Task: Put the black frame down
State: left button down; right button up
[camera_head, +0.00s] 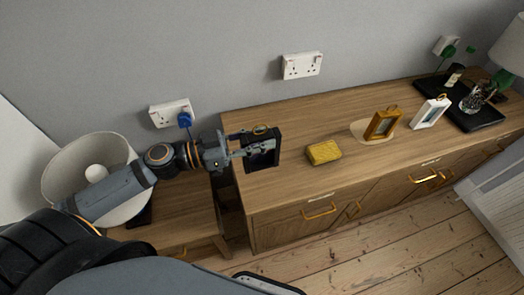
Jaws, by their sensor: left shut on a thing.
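The black frame (262,151) is at the left end of the wooden sideboard (290,183). My left gripper (250,149) is shut on it, reaching in from the left. The frame is upright or nearly so. I cannot tell whether its lower edge touches the sideboard top. The gripper's fingers cover part of the frame. My right gripper does not show.
On the sideboard to the right are a yellow block (323,153), a gold frame (382,124) on a pale round mat, a white frame (430,112) and dark trays with plants. A lamp shade (75,172) stands at left. The front middle of the top is clear.

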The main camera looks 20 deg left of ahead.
pick_arm(q)
jog(key=w+a+f+b, duration=0.2)
jog(key=w+f+b, duration=0.2)
jog(key=w+f, duration=0.5)
notch_tip(320, 180, down, 2)
jog(key=shift+a+f, duration=0.1)
jog(key=shift+a, duration=0.15)
jog(key=c, duration=1.1)
grip_release()
jog(key=shift+w+b, duration=0.1)
jog(key=shift+b, duration=0.2)
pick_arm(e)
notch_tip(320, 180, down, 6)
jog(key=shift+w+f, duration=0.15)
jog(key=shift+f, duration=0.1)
pick_arm(q)
jog(key=shift+p+v, duration=0.75)
jog(key=shift+v, duration=3.05)
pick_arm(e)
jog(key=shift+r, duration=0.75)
